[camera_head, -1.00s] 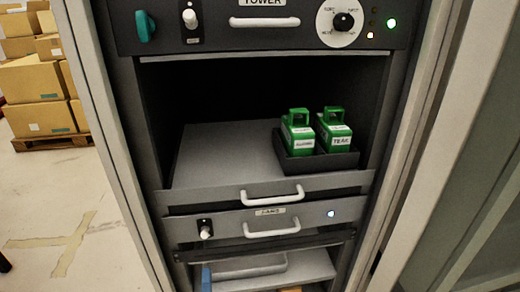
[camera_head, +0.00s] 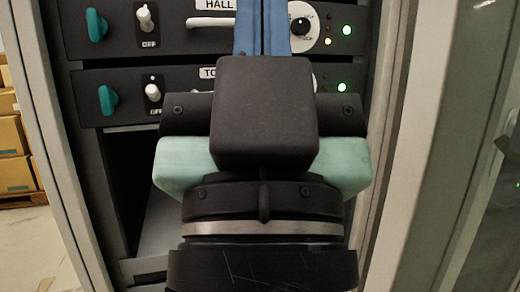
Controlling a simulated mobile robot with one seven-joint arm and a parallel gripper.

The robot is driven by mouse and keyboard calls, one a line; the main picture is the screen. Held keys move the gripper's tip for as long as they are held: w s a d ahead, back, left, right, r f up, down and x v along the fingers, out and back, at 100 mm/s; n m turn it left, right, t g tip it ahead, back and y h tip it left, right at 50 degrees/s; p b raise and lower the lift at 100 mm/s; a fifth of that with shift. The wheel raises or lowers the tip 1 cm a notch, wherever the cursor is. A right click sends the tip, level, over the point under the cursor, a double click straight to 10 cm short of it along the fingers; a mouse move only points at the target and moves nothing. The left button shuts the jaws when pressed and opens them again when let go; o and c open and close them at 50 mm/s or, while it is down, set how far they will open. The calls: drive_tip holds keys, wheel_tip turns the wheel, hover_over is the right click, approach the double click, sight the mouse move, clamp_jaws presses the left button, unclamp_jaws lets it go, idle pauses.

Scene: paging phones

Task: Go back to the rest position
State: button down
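My gripper (camera_head: 262,28) fills the middle of the head view, seen from behind and pointing up. Its two blue fingers lie side by side with only thin dark lines between them, so it looks shut. The fingertips are cut off by the top edge, and nothing held shows. The gripper's dark body and pale green side parts stand in front of the rack.
The HALL panel (camera_head: 170,40) and the panel below it (camera_head: 126,104) have teal knobs, white switches and green lights. My gripper hides most of the open bay and any green blocks in it. The rack's pale posts stand left (camera_head: 50,130) and right (camera_head: 425,120). Cardboard boxes (camera_head: 12,150) are stacked far left.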

wheel_tip(320, 180, up, 23)
drive_tip(key=p, duration=2.1)
drive_tip(key=shift+w, duration=0.2)
drive_tip(key=shift+a, duration=0.1)
